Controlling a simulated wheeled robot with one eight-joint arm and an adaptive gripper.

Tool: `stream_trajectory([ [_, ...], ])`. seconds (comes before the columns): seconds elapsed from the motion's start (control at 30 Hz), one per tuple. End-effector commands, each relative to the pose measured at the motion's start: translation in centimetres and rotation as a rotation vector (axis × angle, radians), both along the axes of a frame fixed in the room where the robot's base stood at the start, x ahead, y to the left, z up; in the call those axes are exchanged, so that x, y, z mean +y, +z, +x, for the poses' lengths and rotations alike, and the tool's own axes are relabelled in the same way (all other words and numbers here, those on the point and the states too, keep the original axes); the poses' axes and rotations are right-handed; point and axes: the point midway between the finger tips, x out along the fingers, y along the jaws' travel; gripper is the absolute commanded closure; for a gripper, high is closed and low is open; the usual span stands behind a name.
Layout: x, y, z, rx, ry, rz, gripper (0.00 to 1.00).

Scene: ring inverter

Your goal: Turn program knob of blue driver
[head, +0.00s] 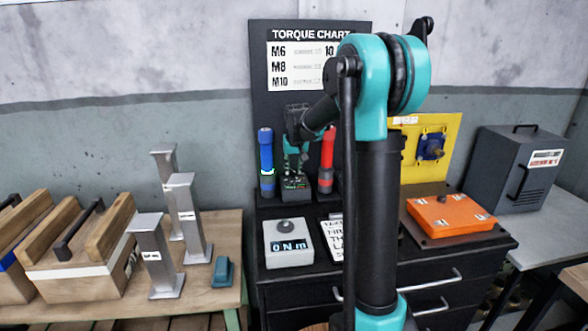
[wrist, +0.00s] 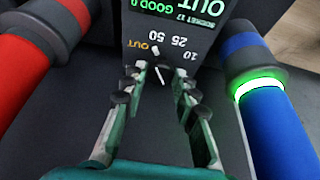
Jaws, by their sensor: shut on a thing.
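The blue driver (head: 266,155) stands upright at the left of the black holder, with a lit green ring. It also shows at the right of the wrist view (wrist: 278,125). Between it and the red driver (head: 327,150) is a control box (head: 296,188) with a green-lit display reading OUT and GOOD 0. The program knob (wrist: 159,75) is a small dark dial with a white pointer, among marks 10, 25, 50 and OUT. My gripper (wrist: 160,80) points down at the box, its fingers on either side of the knob and closed on it. Finger contact is hard to see.
The red driver (wrist: 28,85) is close at the left in the wrist view. A grey box with a digital readout (head: 288,243) sits in front on the black cabinet. An orange case (head: 450,216) lies right. A torque chart (head: 310,65) stands behind.

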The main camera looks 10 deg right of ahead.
Motion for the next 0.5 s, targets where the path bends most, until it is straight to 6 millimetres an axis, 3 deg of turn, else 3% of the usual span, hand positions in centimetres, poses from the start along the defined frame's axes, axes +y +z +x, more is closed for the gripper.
stream_trajectory([
  [0.5,0.14,0.02,0.04,0.000,-0.162,0.000,1.00],
])
